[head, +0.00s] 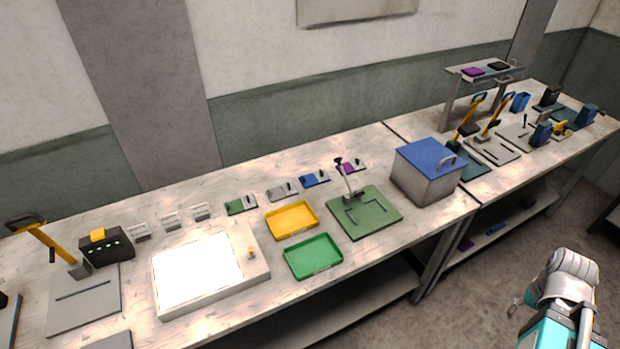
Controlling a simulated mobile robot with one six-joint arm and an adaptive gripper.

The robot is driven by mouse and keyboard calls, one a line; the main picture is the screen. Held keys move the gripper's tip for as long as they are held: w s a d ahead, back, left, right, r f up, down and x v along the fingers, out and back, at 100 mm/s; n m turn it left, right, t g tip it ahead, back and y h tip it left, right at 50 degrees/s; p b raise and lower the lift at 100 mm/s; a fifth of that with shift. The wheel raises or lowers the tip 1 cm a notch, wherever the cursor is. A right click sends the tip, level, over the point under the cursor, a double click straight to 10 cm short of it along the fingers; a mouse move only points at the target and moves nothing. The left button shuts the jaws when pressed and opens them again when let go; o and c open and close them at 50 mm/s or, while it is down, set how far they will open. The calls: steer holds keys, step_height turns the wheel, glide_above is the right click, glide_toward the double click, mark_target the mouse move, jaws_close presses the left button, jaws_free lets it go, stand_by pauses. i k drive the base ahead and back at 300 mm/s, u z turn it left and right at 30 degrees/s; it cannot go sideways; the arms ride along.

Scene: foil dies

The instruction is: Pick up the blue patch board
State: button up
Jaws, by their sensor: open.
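A small flat blue board (314,179) with a dark part on it lies at the back of the near workbench. It is in a row with a green board (241,205), a grey board (282,191) and a purple board (351,167). I cannot make out finer detail on it. My gripper (516,302) shows small at the lower right, partly hidden by my arm. It is open and empty, over the floor in front of the benches, far from the blue board.
In front of the row are a yellow tray (292,233), a green tray (336,267) and a green plate (385,221) with an upright stand. A grey box (423,190) with a blue lid stands to the right. A lit panel (197,269) lies left.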

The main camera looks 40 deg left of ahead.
mark_target(309, 180)
steer(key=u, duration=0.05)
steer(key=k, duration=1.45)
steer(key=u, duration=1.35)
steer(key=i, duration=1.35)
steer(key=u, duration=0.05)
